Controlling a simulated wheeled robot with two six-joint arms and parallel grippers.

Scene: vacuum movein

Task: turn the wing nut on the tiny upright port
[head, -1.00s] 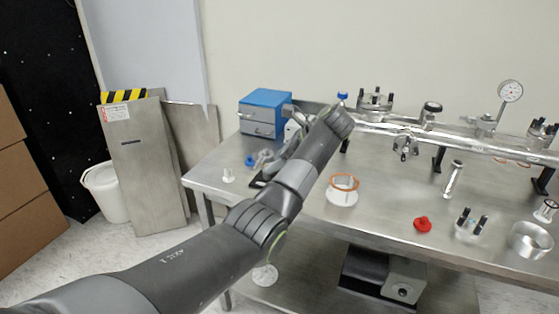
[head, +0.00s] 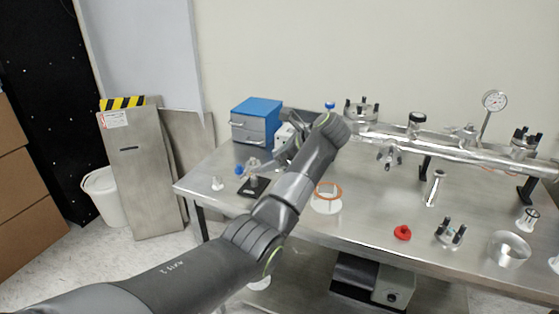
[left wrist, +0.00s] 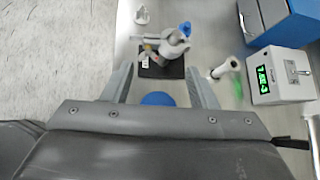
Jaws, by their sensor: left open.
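A small metal fitting (head: 254,168) stands on a black base plate (head: 255,187) near the table's left end, with a blue knob (head: 239,170) beside it. The left wrist view shows the fitting (left wrist: 172,45) with a metal clamp and the blue knob (left wrist: 185,28); I cannot make out the wing nut clearly. My left gripper (left wrist: 158,68) is open, its fingertips framing the black plate from above. A round blue thing (left wrist: 158,99) shows between the fingers, lower in the picture. In the head view my arm hides most of this hand. My right gripper is not in view.
A blue cabinet (head: 256,121) and a white display box (left wrist: 280,75) stand behind the fitting. A small white piece (head: 217,184) lies left of it. A long metal tube assembly (head: 450,148) runs along the back right. A white part with an orange ring (head: 328,204) is near my arm.

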